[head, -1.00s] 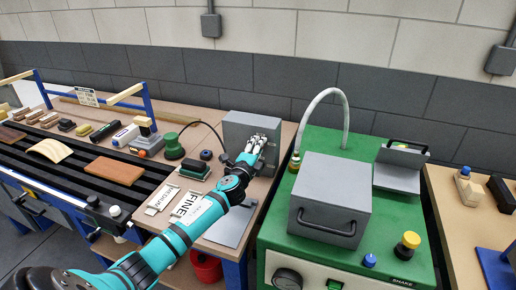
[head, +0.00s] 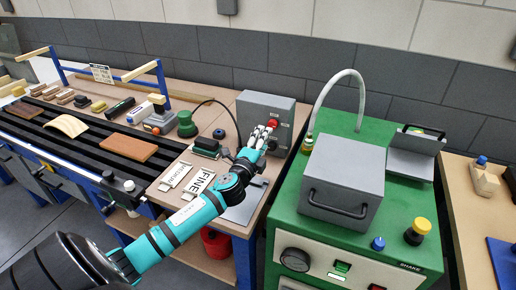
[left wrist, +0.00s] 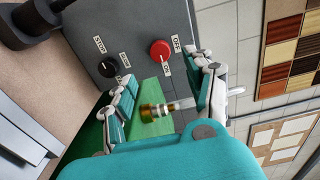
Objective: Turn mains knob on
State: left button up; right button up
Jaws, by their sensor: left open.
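A grey control box (head: 258,104) stands at the back right of the workbench. Its front carries a red knob (head: 272,124), which also shows in the left wrist view (left wrist: 160,50) between OFF and ON labels. A black knob (left wrist: 107,68) with its own labels sits beside it on the same panel. My left gripper (head: 264,140) is open in front of the panel, just below the red knob in the head view. In the left wrist view, its spread fingers (left wrist: 168,76) are empty and apart from both knobs. My right gripper is out of view.
A green machine (head: 292,215) with a grey lidded box (head: 340,175) and a pale hose (head: 325,92) stands close on the right. A green spool-like object (head: 187,124) and a dark green block (head: 206,146) lie left of the gripper.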

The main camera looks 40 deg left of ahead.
pick_arm(q)
jog(key=shift+v, duration=2.15)
jog(key=shift+f, duration=0.1)
